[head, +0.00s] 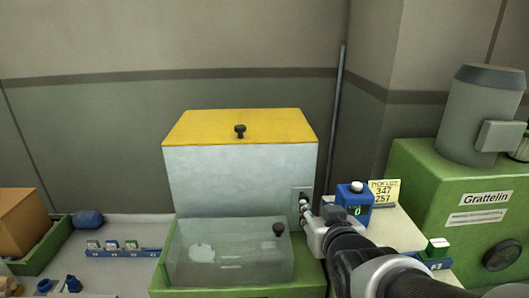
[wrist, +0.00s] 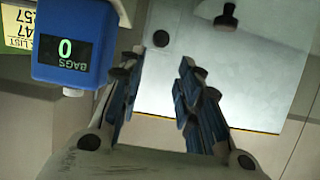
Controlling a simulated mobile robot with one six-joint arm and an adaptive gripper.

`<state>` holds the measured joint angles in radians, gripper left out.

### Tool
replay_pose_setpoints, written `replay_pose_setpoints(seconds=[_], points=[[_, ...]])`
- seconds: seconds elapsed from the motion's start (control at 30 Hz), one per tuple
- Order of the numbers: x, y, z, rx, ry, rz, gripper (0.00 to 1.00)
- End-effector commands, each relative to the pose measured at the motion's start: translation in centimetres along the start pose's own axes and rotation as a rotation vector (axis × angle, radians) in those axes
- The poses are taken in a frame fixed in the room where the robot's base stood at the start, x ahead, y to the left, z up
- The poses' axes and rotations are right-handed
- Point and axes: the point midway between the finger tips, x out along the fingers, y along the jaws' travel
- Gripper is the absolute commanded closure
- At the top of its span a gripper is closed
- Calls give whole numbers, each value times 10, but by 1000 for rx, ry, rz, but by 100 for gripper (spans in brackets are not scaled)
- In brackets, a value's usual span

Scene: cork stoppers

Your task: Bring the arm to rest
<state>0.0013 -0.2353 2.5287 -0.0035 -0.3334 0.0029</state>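My arm reaches in from the lower right in the head view. My gripper (head: 305,205) is in front of the right part of the pale grey box (head: 235,170), beside a small switch plate (head: 302,190). In the wrist view my gripper (wrist: 157,75) has its two dark-padded fingers apart, with nothing between them. A round dark button (wrist: 161,38) shows beyond the fingertips on the pale box face; whether the fingers touch anything there I cannot tell.
A blue counter (head: 354,197) reading 0 stands close right of my gripper, with a yellow note (head: 385,192) behind it. A clear lidded bin (head: 230,255) is left below. A green machine (head: 430,185) stands at right. The upper wall area is clear.

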Motion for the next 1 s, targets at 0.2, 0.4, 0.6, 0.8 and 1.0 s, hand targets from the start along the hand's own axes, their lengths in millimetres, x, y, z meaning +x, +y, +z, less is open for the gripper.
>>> replay_pose_setpoints(seconds=[0.2, 0.4, 0.6, 0.8, 1.0], points=[[-5, 0, 6, 0, -28, 0, 68], [-38, 0, 45, 0, -206, 1, 68], [-97, 1, 102, 0, -451, 3, 68], [-157, 1, 149, 0, -658, 3, 68], [-188, 1, 170, 0, -761, 3, 68]])
